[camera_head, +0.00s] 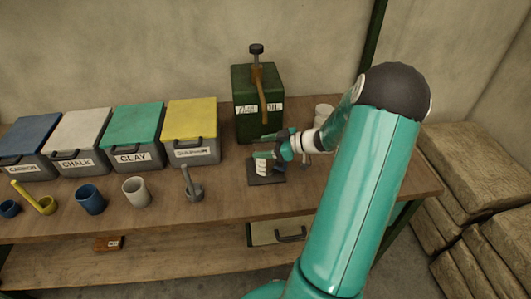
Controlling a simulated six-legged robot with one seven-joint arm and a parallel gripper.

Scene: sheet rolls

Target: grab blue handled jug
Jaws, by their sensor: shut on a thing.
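The jug (262,169) is a small pale vessel with a bit of dark blue at its right side. It stands at or just above a dark square plate (267,182) on the workbench; I cannot tell if it touches the plate. My gripper (264,155) comes in from the right, with teal fingers at the top of the jug, and is shut on it. The fingers and wrist hide part of the jug and most of its handle.
Lidded bins, blue (30,135), white (76,135), green (133,130) and yellow (190,122), line the back left. A green can (257,85) stands behind my gripper. Cups (90,199) and a grey stand (192,187) are left. A pale vessel (323,112) is behind my arm.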

